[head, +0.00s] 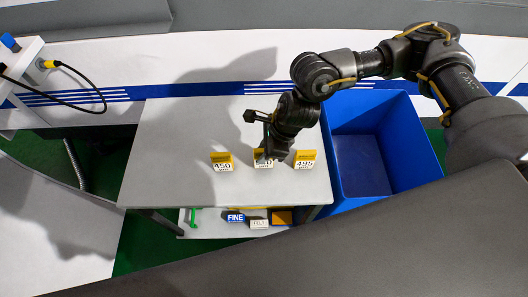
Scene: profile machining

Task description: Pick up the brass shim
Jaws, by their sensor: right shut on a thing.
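My right gripper (265,150) reaches down over the grey table (165,150). It is shut on the middle one of three yellow blocks with white number labels. This middle block (262,164) is partly hidden by the gripper, and its number is only partly readable. I cannot tell whether it is lifted off the table. A block marked 450 (221,162) stands to its left and a block marked 495 (305,160) to its right. No piece is clearly marked as the brass shim. An orange-brown block (282,217) lies on the lower shelf. My left gripper is not in view.
An empty-looking blue bin (405,150) stands right of the table. The lower shelf (207,229) holds a blue FINE block (236,216) and a white FELT block (259,224). The table's left part is clear. A grey box with a cable (28,65) is at upper left.

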